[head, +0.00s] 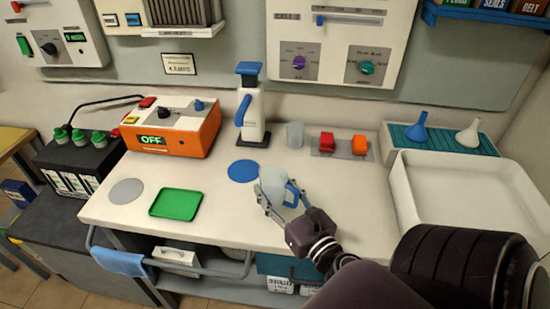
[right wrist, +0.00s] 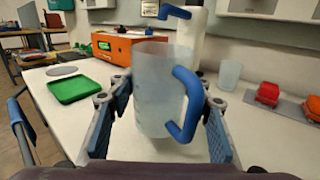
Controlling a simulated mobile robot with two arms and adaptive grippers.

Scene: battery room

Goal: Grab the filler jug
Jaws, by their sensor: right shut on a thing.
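The filler jug (head: 273,182) is a translucent pale cup with a blue handle (head: 292,194) on its right side. It stands upright over the front middle of the counter, beside a blue round mat (head: 243,171). My right gripper (head: 281,203) is shut on the jug, one finger on each side of its body. In the right wrist view the jug (right wrist: 157,95) sits between the two finger pads, with the handle toward the right finger. I cannot tell whether its base touches the counter. My left gripper is not in view.
A white pump bottle (head: 254,115) and a clear beaker (head: 295,135) stand behind the jug. An orange charger (head: 180,138) and green tray (head: 176,204) are to the left. Red and orange blocks (head: 343,143), funnels (head: 417,128) and a white tray (head: 465,200) are to the right.

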